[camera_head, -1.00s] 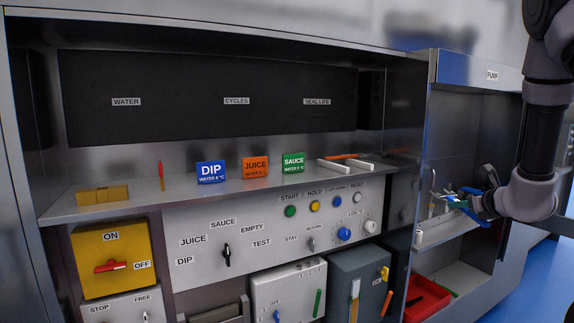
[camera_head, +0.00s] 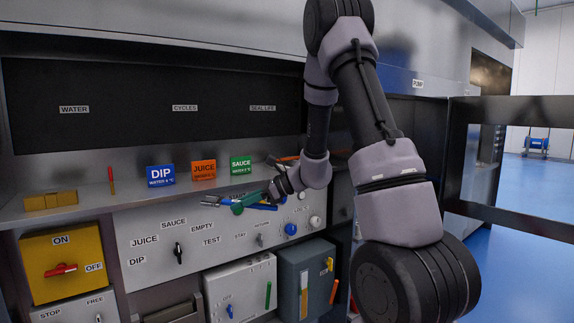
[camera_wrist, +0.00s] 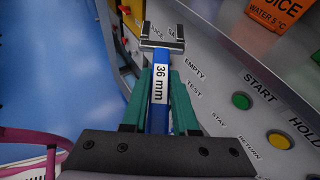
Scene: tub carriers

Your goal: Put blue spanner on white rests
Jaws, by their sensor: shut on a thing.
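My gripper (camera_head: 238,208) is shut on the blue spanner (camera_head: 265,207) and holds it in front of the dial panel, just below the shelf edge. In the wrist view, the green fingers of my gripper (camera_wrist: 160,75) clasp the blue handle of the spanner (camera_wrist: 158,112), which bears a "36 mm" label. Its grey open end points away from the wrist. The white rests (camera_head: 272,160) are on the shelf right of the green SAUCE sign, mostly hidden by my arm. An orange thing (camera_head: 289,158) shows across them.
The steel shelf (camera_head: 130,198) also carries DIP (camera_head: 161,175), JUICE (camera_head: 204,171) and SAUCE (camera_head: 241,166) signs, a red stick and a yellow block (camera_head: 50,201). Knobs and buttons stick out of the panel below. A dark frame (camera_head: 520,180) stands at right.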

